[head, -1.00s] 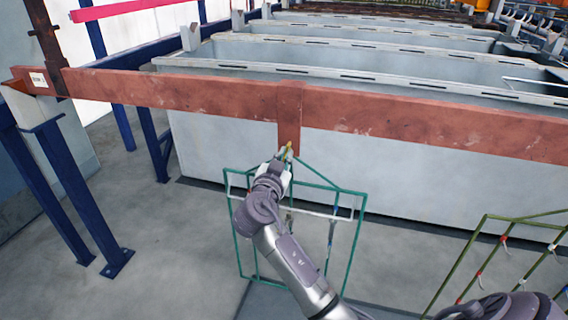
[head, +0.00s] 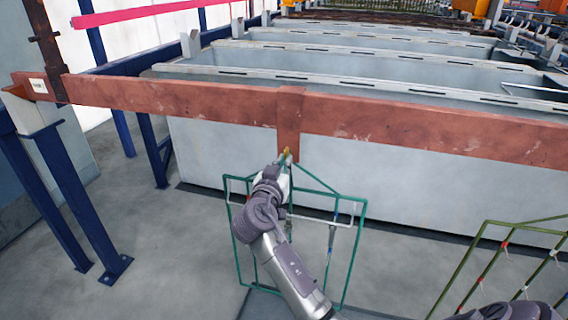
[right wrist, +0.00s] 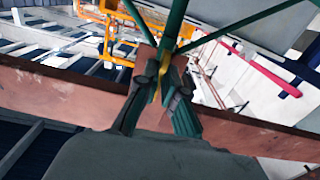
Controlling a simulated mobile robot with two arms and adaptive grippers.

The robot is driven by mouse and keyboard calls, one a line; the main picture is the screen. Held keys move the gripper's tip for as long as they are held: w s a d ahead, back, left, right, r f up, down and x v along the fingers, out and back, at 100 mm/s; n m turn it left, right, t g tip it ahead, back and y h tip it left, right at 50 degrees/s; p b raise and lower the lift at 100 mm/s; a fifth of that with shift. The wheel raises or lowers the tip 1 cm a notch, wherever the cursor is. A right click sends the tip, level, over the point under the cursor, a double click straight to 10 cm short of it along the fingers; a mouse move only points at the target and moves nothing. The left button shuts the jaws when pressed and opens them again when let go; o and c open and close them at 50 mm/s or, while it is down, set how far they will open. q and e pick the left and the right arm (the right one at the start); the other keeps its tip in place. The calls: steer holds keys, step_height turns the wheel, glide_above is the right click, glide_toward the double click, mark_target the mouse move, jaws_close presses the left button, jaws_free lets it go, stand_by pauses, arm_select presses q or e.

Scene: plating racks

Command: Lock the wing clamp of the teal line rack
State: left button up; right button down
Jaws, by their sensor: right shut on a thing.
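The teal line rack (head: 358,250) is a thin green wire frame below the copper-red bar, in front of a grey tank. Its top meets a copper tab on the bar, where a small yellow wing clamp (head: 287,153) shows. My right gripper (head: 283,162) is at this spot, shut on the clamp; the arm hides part of the rack. In the right wrist view, the fingers (right wrist: 163,82) are close together beside the yellow clamp strip (right wrist: 195,76), with teal rods above them. The exact contact and the clamp's angle are unclear. My left gripper is not in view.
The copper-red bar (head: 190,97) crosses the whole head view. Grey tanks (head: 230,150) stand behind it, and blue posts (head: 75,200) at the left. An olive-green rack (head: 463,262) is at the lower right.

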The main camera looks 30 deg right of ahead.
steer(key=c, duration=1.3)
jaws_free()
steer(key=v, duration=1.2)
